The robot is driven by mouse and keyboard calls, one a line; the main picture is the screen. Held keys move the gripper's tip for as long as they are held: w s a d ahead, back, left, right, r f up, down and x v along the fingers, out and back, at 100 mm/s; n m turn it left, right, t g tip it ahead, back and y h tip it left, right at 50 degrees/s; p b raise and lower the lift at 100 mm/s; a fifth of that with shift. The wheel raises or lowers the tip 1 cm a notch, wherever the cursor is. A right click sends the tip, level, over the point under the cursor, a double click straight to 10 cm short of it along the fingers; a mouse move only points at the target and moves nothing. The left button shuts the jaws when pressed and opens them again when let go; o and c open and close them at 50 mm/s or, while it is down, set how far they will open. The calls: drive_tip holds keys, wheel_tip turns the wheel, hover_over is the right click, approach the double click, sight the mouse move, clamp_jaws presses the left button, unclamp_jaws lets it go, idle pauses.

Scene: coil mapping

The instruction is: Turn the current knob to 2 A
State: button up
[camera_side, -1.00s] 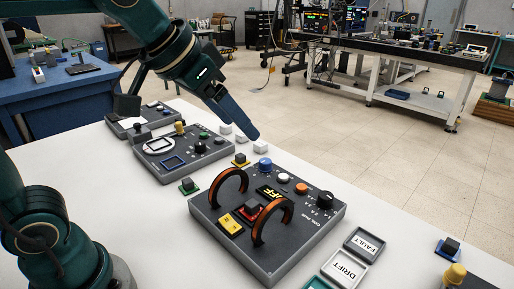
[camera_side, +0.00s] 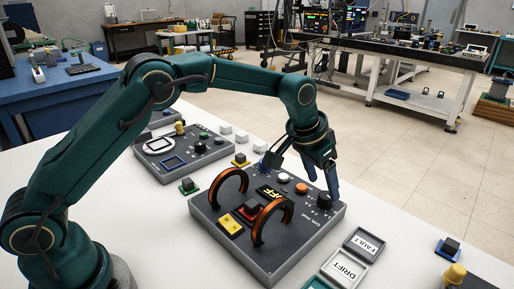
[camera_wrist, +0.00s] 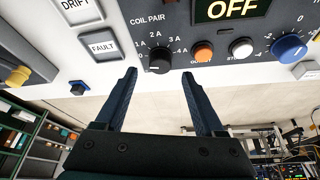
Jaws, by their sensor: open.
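The current knob (camera_side: 324,201) is a small black dial near the right corner of the dark grey coil panel (camera_side: 270,268). In the wrist view, the knob (camera_wrist: 159,58) has a scale from 0 through 1 A, 2 A and 3 A to 4 A. Its pointer direction is too small to read surely. My gripper (camera_side: 325,187) is open and empty, pointing down by the knob. In the wrist view, the knob lies between the lines of my gripper's fingers (camera_wrist: 159,74), just beyond the tips. Contact is not visible. The display (camera_wrist: 232,9) reads OFF.
An orange button (camera_wrist: 203,52), a white button (camera_wrist: 241,48) and a blue knob (camera_wrist: 289,47) sit beside the current knob. Two orange-and-black coils (camera_side: 232,172) rise from the panel. FAULT (camera_side: 366,243) and DRIFT (camera_side: 342,270) trays lie to its right.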

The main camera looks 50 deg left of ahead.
sight(325, 195)
drive_tip(key=shift+x, duration=2)
drive_tip(key=shift+w, duration=0.1)
clamp_jaws()
drive_tip(key=shift+m, duration=0.3)
drive_tip(key=m+h, duration=0.1)
drive_tip(key=m, duration=0.1)
drive_tip(key=m+g, duration=0.1)
drive_tip(key=m, duration=0.1)
drive_tip(key=shift+a+m+h, duration=0.2)
drive_tip(key=shift+m+h, duration=0.1)
drive_tip(key=shift+h, duration=0.1)
drive_tip(key=m+g, duration=0.1)
drive_tip(key=m, duration=0.2)
drive_tip(key=shift+w+m+h, duration=0.1)
drive_tip(key=shift+m+h, duration=0.2)
drive_tip(key=shift+h, duration=0.1)
drive_tip(key=shift+m, duration=0.4)
